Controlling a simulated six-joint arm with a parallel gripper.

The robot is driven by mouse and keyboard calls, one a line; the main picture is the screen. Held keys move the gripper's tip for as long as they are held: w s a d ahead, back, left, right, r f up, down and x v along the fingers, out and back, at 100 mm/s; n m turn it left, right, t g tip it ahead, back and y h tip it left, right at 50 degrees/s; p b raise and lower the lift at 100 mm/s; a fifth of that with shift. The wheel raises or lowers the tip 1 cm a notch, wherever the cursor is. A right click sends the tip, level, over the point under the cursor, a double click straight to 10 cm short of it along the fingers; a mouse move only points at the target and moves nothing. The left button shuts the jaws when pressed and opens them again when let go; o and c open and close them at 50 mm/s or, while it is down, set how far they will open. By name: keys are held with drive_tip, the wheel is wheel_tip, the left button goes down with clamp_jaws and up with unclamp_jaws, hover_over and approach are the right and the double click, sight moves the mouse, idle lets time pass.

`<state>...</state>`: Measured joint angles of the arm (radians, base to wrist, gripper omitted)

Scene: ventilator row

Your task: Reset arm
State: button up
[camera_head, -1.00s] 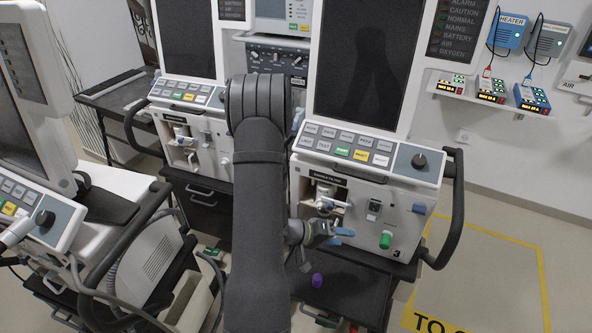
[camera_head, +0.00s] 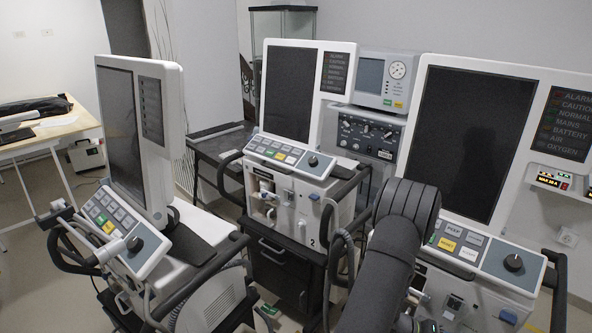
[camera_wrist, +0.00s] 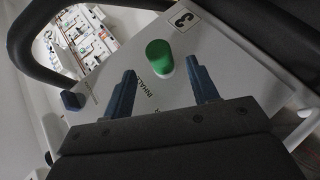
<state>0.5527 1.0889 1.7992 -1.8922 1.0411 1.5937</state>
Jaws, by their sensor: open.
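My gripper (camera_wrist: 161,68) shows in the wrist view with its two dark blue fingers apart and nothing held between them. A green knob (camera_wrist: 159,57) on the white panel (camera_wrist: 232,62) marked 3 appears between and beyond the fingertips; I cannot tell how far off it is. In the head view my arm rises at the lower right in front of the right ventilator (camera_head: 470,130). The arm hides part of that ventilator's control panel and front. My fingers are not clearly seen in the head view.
The ventilator marked 2 (camera_head: 330,205) stands in the middle and another ventilator (camera_head: 135,160) stands at the left. A black handle (camera_wrist: 25,30) curves close by in the wrist view. A wooden table (camera_head: 45,130) is at the far left, with open floor beside it.

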drive_tip(key=x, duration=0.5)
drive_tip(key=shift+d+f, duration=0.15)
drive_tip(key=shift+d, duration=0.15)
drive_tip(key=shift+s+a, duration=0.15)
drive_tip(key=shift+s, duration=0.05)
drive_tip(key=v, duration=1.8)
drive_tip(key=x, duration=1.8)
drive_tip(key=shift+w, duration=0.1)
drive_tip(key=s+a, duration=0.4)
drive_tip(key=shift+s, duration=0.35)
drive_tip(key=shift+o, duration=0.3)
